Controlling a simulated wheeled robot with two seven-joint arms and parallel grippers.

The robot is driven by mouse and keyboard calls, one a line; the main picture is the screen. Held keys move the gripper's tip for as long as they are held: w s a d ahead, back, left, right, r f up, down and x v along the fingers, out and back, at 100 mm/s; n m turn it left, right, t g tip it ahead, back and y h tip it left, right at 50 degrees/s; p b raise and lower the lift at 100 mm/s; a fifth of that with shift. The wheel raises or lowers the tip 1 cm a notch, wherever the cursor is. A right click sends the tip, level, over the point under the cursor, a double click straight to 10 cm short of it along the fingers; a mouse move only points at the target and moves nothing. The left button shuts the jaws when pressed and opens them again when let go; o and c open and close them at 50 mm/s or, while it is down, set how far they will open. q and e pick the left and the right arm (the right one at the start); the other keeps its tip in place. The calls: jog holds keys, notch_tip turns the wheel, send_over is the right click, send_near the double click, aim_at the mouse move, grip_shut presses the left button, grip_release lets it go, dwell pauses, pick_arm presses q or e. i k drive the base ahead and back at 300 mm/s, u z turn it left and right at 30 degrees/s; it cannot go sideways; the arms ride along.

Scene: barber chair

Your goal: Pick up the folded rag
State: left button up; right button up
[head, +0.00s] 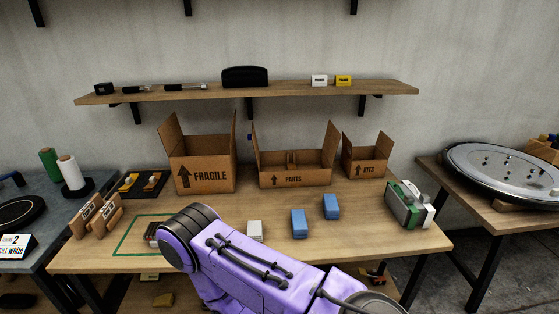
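I cannot pick out the folded rag for certain in the head view. Small block-like items lie on the wooden table (375,235): a pale grey one (255,232), a blue one (298,224) and a second blue one (331,207). A dark item with some red (152,233) shows inside a green outlined square at the table's left, partly covered by my purple arm. That arm reaches in from the bottom right across the front of the table. Its gripper is hidden, and my other gripper is out of view.
Open cardboard boxes marked FRAGILE (208,176), PARTS (295,177) and KITS (366,170) stand along the back. Wooden holders (96,216) stand at left, a green-and-white device (408,205) at right. A shelf (250,92) hangs above. The table's front right is clear.

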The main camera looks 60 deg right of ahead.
aim_at(254, 232)
jog(key=z, duration=1.3)
